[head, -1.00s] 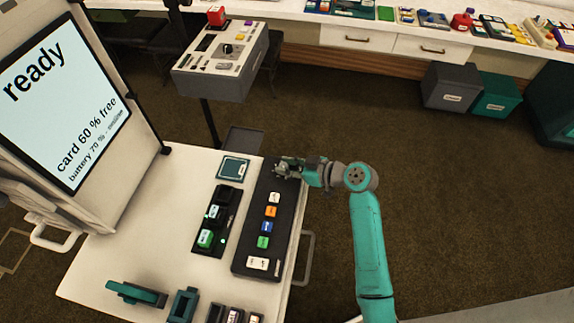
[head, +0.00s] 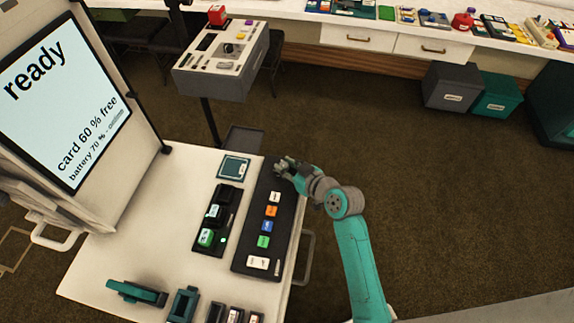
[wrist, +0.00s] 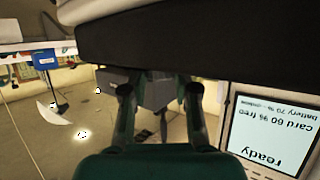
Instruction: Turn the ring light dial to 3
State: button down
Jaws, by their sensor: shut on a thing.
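The black control panel (head: 250,258) lies on the white cart top and carries a column of white, orange, blue and green buttons. My gripper (head: 281,165) is at the panel's far end, low against it, shut on what appears to be the dial there. The gripper hides the dial, so its pointer and numbers cannot be read. In the wrist view the two fingers (wrist: 158,92) stand apart, reaching up to the dark panel edge (wrist: 170,45). The dial itself is not clear between them.
A black two-slot charger (head: 227,215) and a teal card (head: 233,168) lie left of the panel. A screen (head: 65,100) stands at the left. A grey control box (head: 215,85) with a black knob (head: 228,48) stands behind. The floor at right is open.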

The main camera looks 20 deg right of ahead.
jog(key=shift+a+m+t+h, duration=0.15)
jog(key=shift+m+t+h, duration=0.15)
jog(key=shift+m+h, duration=0.7)
jog(key=shift+h, duration=0.1)
jog(key=c, duration=0.9)
grip_release()
jog(key=v, duration=1.2)
jog(key=shift+o, duration=0.2)
